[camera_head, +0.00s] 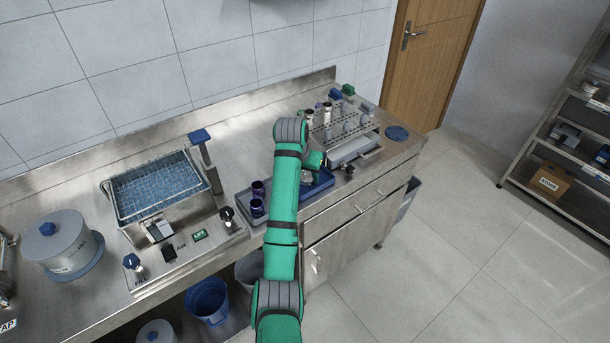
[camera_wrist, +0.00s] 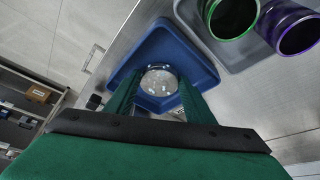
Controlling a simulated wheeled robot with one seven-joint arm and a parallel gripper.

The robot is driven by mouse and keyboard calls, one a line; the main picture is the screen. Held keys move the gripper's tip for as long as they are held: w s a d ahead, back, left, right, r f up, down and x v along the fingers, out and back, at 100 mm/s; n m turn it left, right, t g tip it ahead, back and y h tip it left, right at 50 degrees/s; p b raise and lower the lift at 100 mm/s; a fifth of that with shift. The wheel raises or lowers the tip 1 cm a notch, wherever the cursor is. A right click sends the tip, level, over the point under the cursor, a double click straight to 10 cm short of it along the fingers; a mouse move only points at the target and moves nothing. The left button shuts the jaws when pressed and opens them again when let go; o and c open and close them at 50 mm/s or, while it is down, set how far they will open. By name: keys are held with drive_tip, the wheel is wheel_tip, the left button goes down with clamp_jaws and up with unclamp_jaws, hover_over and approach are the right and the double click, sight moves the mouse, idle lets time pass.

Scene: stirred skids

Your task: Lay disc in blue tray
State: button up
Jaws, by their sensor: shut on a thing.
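The disc (camera_wrist: 158,81) is round, clear and shiny. In the wrist view it sits between the two fingertips of my gripper (camera_wrist: 160,85), which is shut on it. The blue tray (camera_wrist: 192,58) lies behind and around the disc in that view. I cannot tell whether the disc touches the tray floor. In the head view the blue tray (camera_head: 322,187) lies on the steel counter, partly hidden by my green arm. The gripper is mostly hidden there.
A tube rack (camera_head: 345,128) stands behind the blue tray. A wire basket bath (camera_head: 158,187) is at left. A blue round mat (camera_head: 397,133) lies at right.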

drive_tip(key=shift+f, duration=0.1)
drive_tip(key=o, duration=1.2)
drive_tip(key=v, duration=1.2)
